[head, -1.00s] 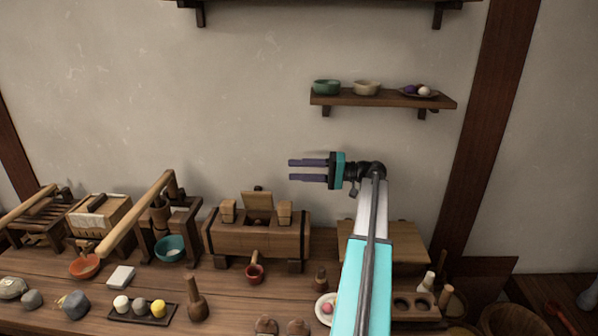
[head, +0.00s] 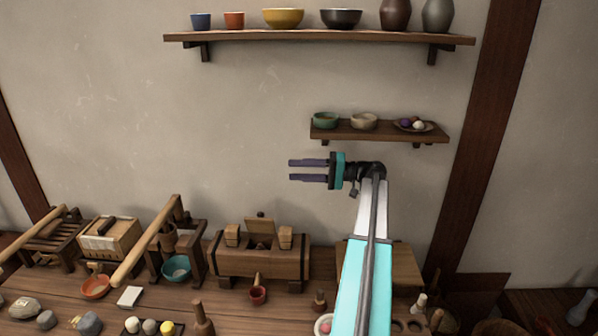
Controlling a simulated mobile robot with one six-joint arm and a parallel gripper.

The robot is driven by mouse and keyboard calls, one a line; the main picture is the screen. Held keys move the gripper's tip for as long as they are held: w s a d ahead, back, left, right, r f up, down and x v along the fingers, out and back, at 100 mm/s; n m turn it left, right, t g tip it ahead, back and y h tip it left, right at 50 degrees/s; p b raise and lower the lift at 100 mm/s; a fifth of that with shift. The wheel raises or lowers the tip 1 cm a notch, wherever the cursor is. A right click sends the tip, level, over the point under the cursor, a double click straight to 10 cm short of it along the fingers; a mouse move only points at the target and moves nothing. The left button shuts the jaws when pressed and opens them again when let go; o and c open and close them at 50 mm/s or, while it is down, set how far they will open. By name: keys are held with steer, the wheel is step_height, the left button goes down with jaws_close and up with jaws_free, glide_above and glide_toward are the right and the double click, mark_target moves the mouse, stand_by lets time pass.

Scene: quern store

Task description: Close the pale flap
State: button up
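A wooden box (head: 262,263) stands on the bench near the middle. A small lighter-brown panel (head: 260,233) stands upright on its top between two wooden blocks, looking like a raised flap; I cannot tell surely that it is the pale flap. My gripper (head: 293,170) is above and slightly right of this box in the picture, in front of the wall. Its two dark fingers point left and are parted, with nothing between them. It appears clear of the box and the shelves. My arm hides part of the bench at the right.
A low shelf (head: 378,131) with bowls is above my gripper, and a longer shelf (head: 320,39) is higher up. A lever press (head: 176,240), a pale-topped box (head: 110,237) and a teal bowl (head: 176,268) stand left.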

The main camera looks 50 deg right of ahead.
steer(key=shift+r+p, duration=0.95)
steer(key=shift+r, duration=0.35)
steer(key=shift+r+p, duration=0.5)
